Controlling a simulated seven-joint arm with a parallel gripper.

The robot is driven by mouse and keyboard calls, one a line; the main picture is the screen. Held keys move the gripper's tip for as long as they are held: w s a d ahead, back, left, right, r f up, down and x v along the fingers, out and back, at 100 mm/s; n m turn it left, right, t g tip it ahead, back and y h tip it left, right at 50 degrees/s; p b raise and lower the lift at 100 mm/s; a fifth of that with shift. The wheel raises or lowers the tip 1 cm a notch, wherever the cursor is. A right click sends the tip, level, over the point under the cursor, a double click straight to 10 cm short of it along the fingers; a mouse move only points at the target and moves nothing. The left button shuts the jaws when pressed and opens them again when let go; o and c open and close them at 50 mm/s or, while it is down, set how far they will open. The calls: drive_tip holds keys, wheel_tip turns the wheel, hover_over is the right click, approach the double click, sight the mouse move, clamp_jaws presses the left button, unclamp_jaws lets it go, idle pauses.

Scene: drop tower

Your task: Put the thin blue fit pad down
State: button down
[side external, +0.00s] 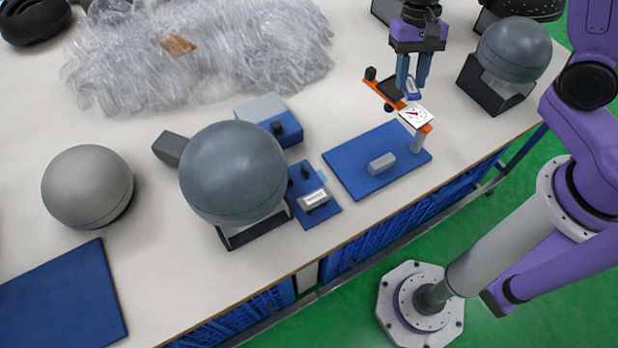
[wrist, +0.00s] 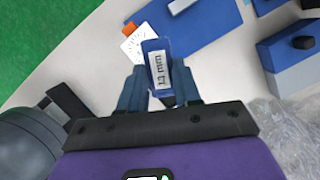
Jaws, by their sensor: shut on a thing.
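My gripper (side external: 412,82) hangs above the far right part of the table, fingers pointing down. It is shut on a small thin blue pad (wrist: 152,50) that carries a white label with dark print. In the side view the pad (side external: 413,90) shows between the fingertips, above the table and close to an orange bar with a white dial. In the wrist view my gripper (wrist: 155,88) has a finger on either side of the pad. What lies right under the pad is hidden in the wrist view.
A white dial gauge (side external: 415,114) on a post stands by a blue mat (side external: 350,165) bearing a grey block (side external: 381,163). Grey spheres on black stands, one at right (side external: 513,50), one at centre (side external: 233,172), are obstacles. Crumpled clear plastic (side external: 200,50) covers the back left.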

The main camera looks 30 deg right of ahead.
drive_tip(key=s+a+r+m+t+y, duration=0.1)
drive_tip(key=s+a+m+t, duration=0.1)
drive_tip(key=s+a+m, duration=0.45)
drive_tip(key=s+a+r+m+t+y, duration=0.1)
drive_tip(key=s+a+m, duration=0.2)
drive_tip(key=a+m, duration=0.55)
drive_tip(key=n, duration=0.2)
hover_over(301, 177)
wheel_tip(301, 177, down, 10)
drive_tip(key=shift+d+x, duration=0.15)
drive_tip(key=shift+x, duration=0.65)
drive_tip(key=shift+d+x, duration=0.2)
drive_tip(key=shift+x, duration=0.6)
drive_tip(key=shift+f, duration=0.45)
